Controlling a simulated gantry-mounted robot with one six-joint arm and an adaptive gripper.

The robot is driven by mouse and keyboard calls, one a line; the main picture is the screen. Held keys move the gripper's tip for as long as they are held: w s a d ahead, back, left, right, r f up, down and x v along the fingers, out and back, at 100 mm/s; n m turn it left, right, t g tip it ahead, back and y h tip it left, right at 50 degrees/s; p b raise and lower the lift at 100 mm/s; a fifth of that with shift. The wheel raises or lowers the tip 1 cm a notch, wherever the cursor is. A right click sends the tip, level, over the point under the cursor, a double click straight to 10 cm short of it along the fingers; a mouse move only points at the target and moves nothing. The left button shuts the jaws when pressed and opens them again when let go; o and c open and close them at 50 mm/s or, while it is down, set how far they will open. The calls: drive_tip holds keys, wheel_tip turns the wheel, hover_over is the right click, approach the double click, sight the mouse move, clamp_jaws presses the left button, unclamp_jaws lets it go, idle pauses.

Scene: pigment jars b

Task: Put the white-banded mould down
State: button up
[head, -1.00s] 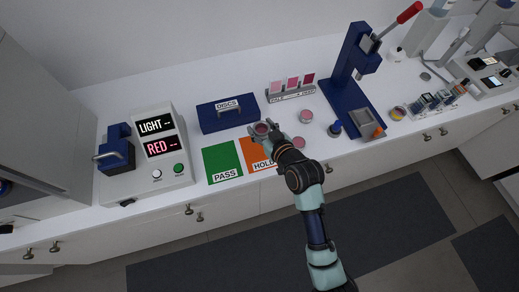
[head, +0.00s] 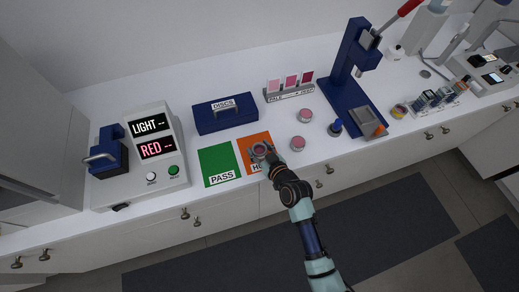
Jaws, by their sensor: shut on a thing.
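My gripper (head: 263,151) is shut on a small round mould (head: 259,149) with a greyish-pink middle and a pale rim. It is over the orange HOLD mat (head: 254,139) in the head view. Whether the mould touches the mat or is just above it, I cannot tell. The fingers and wrist hide part of the mould and the mat's lettering. The white band is too small to make out.
A green PASS mat (head: 217,160) lies empty to the left. Two pink-filled round moulds (head: 305,115) (head: 298,144) stand to the right. The blue DISCS box (head: 226,121) is behind, the blue lever press (head: 350,85) at right, and the LIGHT/RED meter (head: 150,170) at left.

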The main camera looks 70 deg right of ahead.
drive_tip(key=shift+f+b, duration=0.25)
drive_tip(key=shift+b, duration=0.05)
drive_tip(key=o, duration=1.3)
drive_tip(key=shift+r, duration=0.1)
drive_tip(key=shift+r+p, duration=0.2)
drive_tip(key=shift+p, duration=0.15)
drive_tip(key=v, duration=1.2)
drive_tip(key=shift+p, duration=0.3)
